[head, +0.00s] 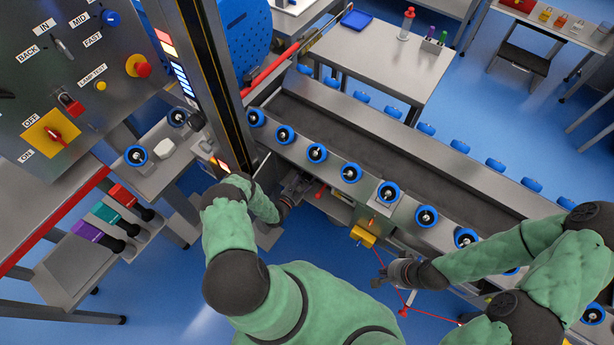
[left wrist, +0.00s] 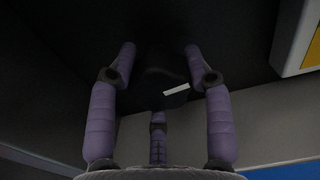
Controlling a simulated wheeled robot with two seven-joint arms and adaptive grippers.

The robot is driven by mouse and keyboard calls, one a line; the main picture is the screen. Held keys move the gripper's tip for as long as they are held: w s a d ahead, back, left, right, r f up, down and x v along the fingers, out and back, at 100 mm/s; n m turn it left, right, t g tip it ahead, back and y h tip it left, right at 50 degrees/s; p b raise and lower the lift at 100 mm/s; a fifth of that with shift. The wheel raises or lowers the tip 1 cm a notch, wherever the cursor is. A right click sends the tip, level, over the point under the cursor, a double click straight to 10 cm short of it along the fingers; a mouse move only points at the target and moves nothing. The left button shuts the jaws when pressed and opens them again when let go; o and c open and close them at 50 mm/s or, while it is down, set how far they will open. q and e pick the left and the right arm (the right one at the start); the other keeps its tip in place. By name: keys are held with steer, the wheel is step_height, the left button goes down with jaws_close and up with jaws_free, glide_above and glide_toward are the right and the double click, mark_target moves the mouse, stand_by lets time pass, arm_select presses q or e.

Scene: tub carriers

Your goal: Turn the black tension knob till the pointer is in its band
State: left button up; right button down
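In the left wrist view the black knob (left wrist: 167,76) is a dark round shape with a short white mark on it, against a dark surface. The purple fingers of my left gripper (left wrist: 160,64) stand apart around it. I see no clear contact. In the head view my left gripper (head: 294,188) is at the near side of the conveyor, and the knob cannot be made out there. My right gripper (head: 382,272) is open and empty, below a small yellow box on the conveyor's side. I cannot make out the pointer or its band.
The conveyor (head: 400,146) with blue rollers runs diagonally to the lower right. A tall dark post (head: 200,75) stands close to my left arm. A control panel (head: 85,70) is at upper left. A red cord (head: 432,314) hangs near my right gripper.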

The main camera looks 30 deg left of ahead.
arm_select(q)
steer(key=shift+d, duration=0.1)
steer(key=c, duration=0.3)
steer(key=shift+s+f, duration=0.1)
steer(key=shift+d+f, duration=0.1)
steer(key=shift+m, duration=0.3)
steer(key=m+b, duration=0.1)
steer(key=m, duration=0.2)
steer(key=shift+f+m+b, duration=0.1)
steer(key=shift+m+b, duration=0.2)
steer(key=shift+m, duration=0.1)
steer(key=m, duration=0.3)
steer(key=shift+s+b, duration=0.1)
steer(key=shift+b, duration=0.25)
steer(key=m, duration=0.5)
steer(key=shift+m+b, duration=0.3)
steer(key=shift+m, duration=0.1)
steer(key=m, duration=0.3)
steer(key=shift+a+m, duration=0.2)
steer(key=shift+m, duration=0.2)
